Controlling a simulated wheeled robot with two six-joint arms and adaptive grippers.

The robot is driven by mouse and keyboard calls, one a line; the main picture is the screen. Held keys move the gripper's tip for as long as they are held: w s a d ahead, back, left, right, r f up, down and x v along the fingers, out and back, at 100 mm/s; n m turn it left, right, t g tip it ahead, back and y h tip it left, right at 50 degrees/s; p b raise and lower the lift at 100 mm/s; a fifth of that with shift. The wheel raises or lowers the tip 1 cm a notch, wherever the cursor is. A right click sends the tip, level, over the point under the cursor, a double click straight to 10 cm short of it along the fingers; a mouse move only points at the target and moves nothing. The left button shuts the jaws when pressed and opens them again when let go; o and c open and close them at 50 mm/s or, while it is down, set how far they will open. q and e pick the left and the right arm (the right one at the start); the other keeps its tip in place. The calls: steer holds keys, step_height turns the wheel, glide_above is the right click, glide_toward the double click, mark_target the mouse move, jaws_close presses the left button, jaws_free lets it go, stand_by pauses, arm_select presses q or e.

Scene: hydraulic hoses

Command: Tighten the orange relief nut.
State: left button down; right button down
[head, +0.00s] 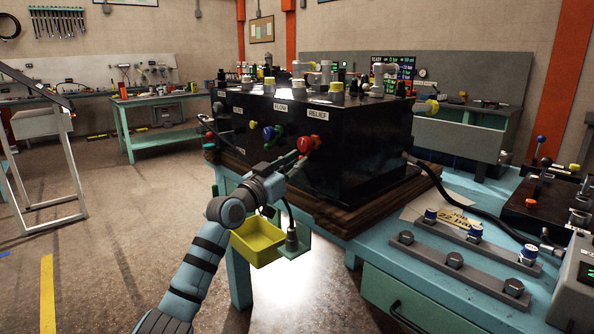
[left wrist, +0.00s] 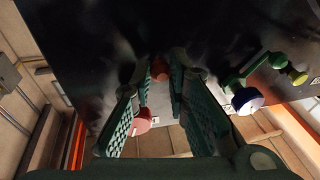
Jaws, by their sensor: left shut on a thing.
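The orange relief nut (left wrist: 160,70) is on the face of the black hydraulic block, between the fingertips of my left gripper (left wrist: 160,78) in the left wrist view. The fingers are shut on it. In the head view my left gripper (head: 297,160) reaches up to the block's front face, below the RELIEF label (head: 317,115). A red knob (head: 304,145) sits there, and it also shows in the left wrist view (left wrist: 143,120) beside a finger. I cannot make out the nut clearly in the head view. My right gripper is not in view.
Blue (head: 269,133) and green knobs sit to the left on the black block (head: 365,140). A yellow bin (head: 258,240) hangs below the arm. A black hose (head: 450,195) and grey rails (head: 455,262) with fittings lie on the bench at right.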

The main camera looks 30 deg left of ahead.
arm_select(q)
steer(key=c, duration=1.5)
jaws_free()
steer(key=shift+c, duration=0.2)
steer(key=s+f, duration=0.1)
steer(key=s, duration=0.6)
steer(key=shift+s+a, duration=0.2)
steer(key=shift+a, duration=0.2)
steer(key=shift+f, duration=0.15)
